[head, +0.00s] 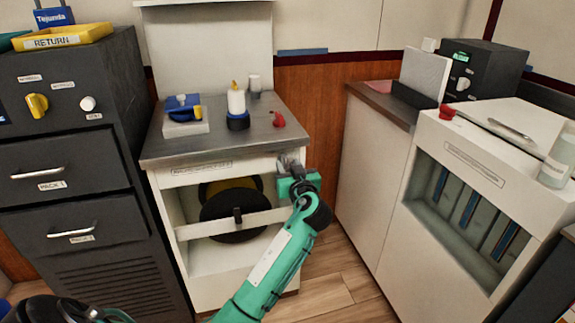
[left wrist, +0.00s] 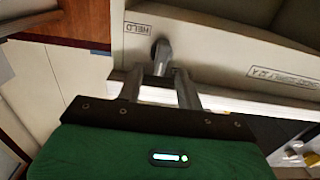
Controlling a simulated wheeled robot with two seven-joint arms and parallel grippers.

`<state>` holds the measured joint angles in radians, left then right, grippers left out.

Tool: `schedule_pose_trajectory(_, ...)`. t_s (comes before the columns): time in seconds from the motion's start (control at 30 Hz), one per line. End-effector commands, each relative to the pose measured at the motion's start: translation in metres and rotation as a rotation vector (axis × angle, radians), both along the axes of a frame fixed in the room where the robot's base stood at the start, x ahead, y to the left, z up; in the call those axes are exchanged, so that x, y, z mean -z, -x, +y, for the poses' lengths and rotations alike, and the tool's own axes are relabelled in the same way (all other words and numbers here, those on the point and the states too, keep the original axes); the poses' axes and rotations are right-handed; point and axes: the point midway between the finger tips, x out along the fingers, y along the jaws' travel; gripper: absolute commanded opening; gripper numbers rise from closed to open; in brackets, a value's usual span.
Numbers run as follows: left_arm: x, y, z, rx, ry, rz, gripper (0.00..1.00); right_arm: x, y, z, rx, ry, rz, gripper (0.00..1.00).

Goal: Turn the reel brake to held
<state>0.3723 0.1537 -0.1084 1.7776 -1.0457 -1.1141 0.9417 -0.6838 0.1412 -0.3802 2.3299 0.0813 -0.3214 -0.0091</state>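The reel brake is a grey lever on a round pivot (left wrist: 162,52) on the pale front panel of the reel cabinet (left wrist: 215,55), in the left wrist view. A printed HELD label (left wrist: 138,28) sits beside the pivot; another label, too blurred to read surely, is farther along the panel. In the head view the white cabinet (head: 225,172) holds a black and yellow reel (head: 235,212). My left gripper (head: 287,165) is at the panel's right end and hides the lever there. Its two fingers (left wrist: 160,82) stand apart, with the lever's end between them.
The steel cabinet top (head: 215,142) carries a blue-lidded box (head: 184,115), a white bottle (head: 236,103) and a red knob (head: 278,119). A dark drawer cabinet (head: 75,160) stands left, a white cabinet (head: 375,170) right. Wood floor (head: 345,270) shows between.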

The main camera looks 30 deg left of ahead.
Motion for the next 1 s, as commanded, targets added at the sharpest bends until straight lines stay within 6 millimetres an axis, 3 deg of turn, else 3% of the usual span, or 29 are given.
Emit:
schedule_pose_trajectory(0.2, 0.001, -0.012, 0.014, -0.001, 0.001, 0.001, 0.36, -0.005, -0.004, -0.001, 0.008, -0.008, -0.028, 0.43)
schedule_pose_trajectory(0.5, 0.000, -0.013, 0.015, -0.001, 0.001, 0.001, 0.36, -0.006, -0.004, -0.001, 0.009, -0.008, -0.031, 0.43)
schedule_pose_trajectory(0.7, 0.001, -0.013, 0.015, 0.000, 0.001, 0.001, 0.00, -0.006, -0.005, -0.002, 0.009, -0.008, -0.032, 0.43)
schedule_pose_trajectory(1.0, 0.000, -0.013, 0.015, -0.001, -0.014, 0.017, 0.00, -0.006, -0.004, -0.001, 0.005, -0.003, -0.017, 0.43)
